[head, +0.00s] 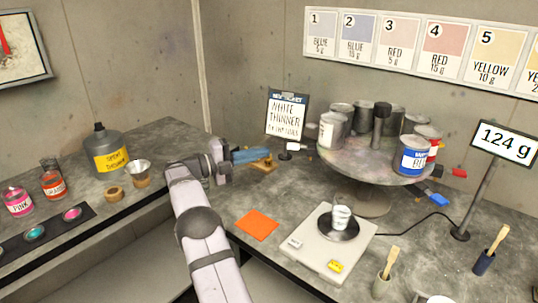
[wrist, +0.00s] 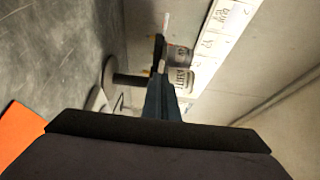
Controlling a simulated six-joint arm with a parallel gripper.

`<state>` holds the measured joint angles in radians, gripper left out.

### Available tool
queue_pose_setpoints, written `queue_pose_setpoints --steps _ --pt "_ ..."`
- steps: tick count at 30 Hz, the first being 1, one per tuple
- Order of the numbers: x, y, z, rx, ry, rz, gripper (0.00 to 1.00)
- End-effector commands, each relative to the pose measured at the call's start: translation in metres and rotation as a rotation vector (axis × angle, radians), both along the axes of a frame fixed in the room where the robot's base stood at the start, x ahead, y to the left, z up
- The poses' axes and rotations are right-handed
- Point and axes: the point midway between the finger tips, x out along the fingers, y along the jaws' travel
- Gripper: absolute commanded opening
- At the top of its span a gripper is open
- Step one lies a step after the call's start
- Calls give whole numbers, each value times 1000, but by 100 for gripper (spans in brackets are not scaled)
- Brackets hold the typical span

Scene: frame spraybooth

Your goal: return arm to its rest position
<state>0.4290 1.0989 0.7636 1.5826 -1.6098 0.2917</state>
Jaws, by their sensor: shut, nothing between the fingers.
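My arm rises from the bottom of the head view and bends at the elbow above the bench corner. My gripper (head: 266,154) points right, with its blue fingers held near the back wall, left of the round turntable (head: 372,164). The fingers are shut and empty. In the wrist view the dark teal fingers (wrist: 161,95) show as a narrow closed shape beyond the dark gripper body. A small wooden piece (head: 264,164) shows just below the fingertips; I cannot tell whether they touch it.
Cans and a blue-labelled tin (head: 412,160) crowd the turntable. A scale (head: 310,257) carries a white cup (head: 341,217); its display (head: 505,142) reads 124 g. A sign (head: 287,114) stands behind the gripper. A thinner jug (head: 108,150) stands left. An orange square (head: 257,225) lies flat.

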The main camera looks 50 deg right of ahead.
Motion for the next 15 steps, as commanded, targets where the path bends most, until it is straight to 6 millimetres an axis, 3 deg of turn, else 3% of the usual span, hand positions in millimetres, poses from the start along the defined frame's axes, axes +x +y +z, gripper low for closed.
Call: queue_pose_setpoints --steps 11,15 --pt "5 8 2 0 1 7 0" --pt "21 8 15 -12 30 83 0"
